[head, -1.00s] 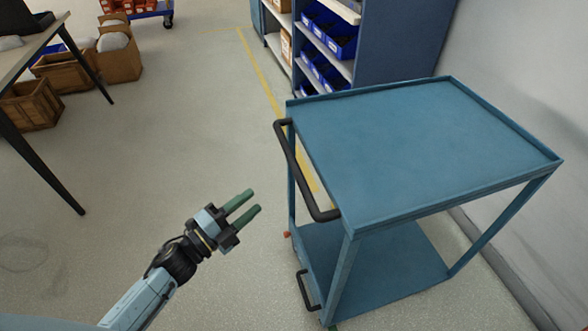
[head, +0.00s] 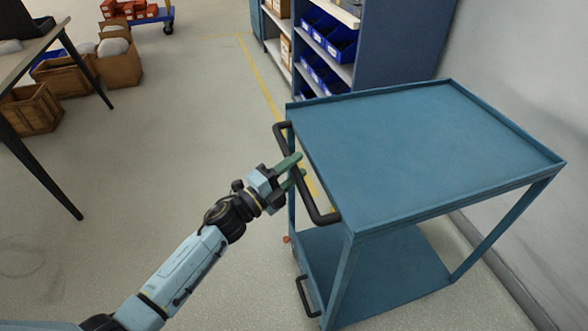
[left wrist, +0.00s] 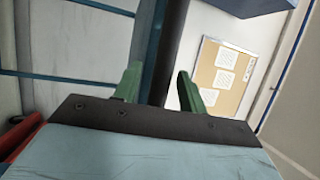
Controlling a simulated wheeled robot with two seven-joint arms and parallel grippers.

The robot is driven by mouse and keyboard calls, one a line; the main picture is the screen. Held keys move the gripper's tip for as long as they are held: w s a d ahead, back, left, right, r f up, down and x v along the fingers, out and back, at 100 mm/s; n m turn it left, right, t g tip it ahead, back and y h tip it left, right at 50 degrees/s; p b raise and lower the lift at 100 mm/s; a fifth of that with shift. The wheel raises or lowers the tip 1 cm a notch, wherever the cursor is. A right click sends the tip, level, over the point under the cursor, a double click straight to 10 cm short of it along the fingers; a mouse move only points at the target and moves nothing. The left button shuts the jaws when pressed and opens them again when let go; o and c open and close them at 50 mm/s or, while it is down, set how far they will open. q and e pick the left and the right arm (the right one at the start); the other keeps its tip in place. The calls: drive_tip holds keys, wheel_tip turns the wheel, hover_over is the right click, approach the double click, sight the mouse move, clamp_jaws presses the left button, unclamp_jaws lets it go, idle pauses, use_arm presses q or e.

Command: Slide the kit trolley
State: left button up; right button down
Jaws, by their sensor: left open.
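The blue kit trolley (head: 420,140) stands at the right in the head view, with an empty top tray and a lower shelf (head: 385,275). Its black upper handle (head: 318,207) is on the side facing my left gripper. My left gripper (head: 295,166) is open, with its green fingers at the handle bar. In the left wrist view the dark bar (left wrist: 168,55) runs between the two green fingers (left wrist: 160,88). I cannot tell whether either finger touches it. My right gripper is not in view.
A blue shelf unit with blue bins (head: 330,38) stands behind the trolley. A wall (head: 520,95) is close on its right. At the left are a table (head: 30,50), a wooden crate (head: 32,108) and a cardboard box (head: 118,62). The floor between is clear.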

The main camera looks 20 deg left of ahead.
use_arm(q)
clamp_jaws()
idle(0.3)
drive_tip(key=shift+w+d, duration=0.1)
